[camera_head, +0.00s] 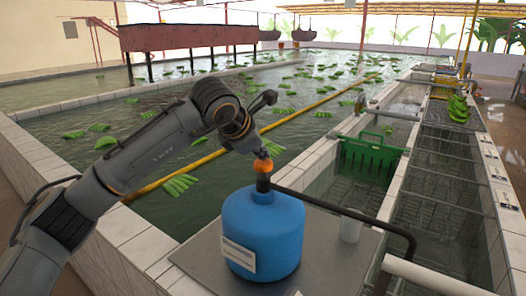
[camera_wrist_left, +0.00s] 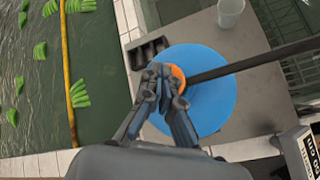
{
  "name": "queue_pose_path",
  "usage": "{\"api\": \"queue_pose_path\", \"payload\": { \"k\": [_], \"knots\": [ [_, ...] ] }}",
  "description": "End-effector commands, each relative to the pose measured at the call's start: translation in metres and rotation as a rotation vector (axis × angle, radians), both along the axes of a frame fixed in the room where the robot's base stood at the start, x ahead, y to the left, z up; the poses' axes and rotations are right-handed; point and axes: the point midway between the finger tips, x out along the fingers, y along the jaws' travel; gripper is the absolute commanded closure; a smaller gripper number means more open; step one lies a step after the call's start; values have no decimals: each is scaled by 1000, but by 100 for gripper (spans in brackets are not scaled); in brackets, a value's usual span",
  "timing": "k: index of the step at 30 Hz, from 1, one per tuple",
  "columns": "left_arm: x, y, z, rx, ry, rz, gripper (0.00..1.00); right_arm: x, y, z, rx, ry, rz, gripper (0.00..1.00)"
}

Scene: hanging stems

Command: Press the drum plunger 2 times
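The blue drum (camera_head: 265,225) stands upright on a grey metal table and has a white label on its front. Its orange plunger cap (camera_head: 263,166) sits on top, on a dark neck with a long black spout leading to the right. My left gripper (camera_head: 263,153) points down right at the top of the cap; contact is hard to tell. In the left wrist view, the finger tips (camera_wrist_left: 161,72) are together with nothing seen between them, partly covering the orange cap (camera_wrist_left: 178,76) over the blue drum (camera_wrist_left: 205,95). My right gripper is out of view.
A white cup (camera_head: 351,226) stands on the metal table (camera_head: 330,262) under the spout. A green crate (camera_head: 368,158) hangs in the channel at right. A tiled wall borders the water tank with floating green bananas (camera_head: 181,184).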

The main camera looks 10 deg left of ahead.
Motion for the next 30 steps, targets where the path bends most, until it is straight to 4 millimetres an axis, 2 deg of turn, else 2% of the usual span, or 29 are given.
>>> {"api": "queue_pose_path", "payload": {
  "k": [2,15,26,30],
  "knots": [
    [0,0,-2,4,9,1,100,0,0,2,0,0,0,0],
    [1,0,25,2,6,1,100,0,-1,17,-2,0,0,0],
    [1,0,27,1,3,0,100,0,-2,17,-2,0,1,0],
    [2,0,35,0,2,-1,100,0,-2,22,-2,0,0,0]
  ]
}}
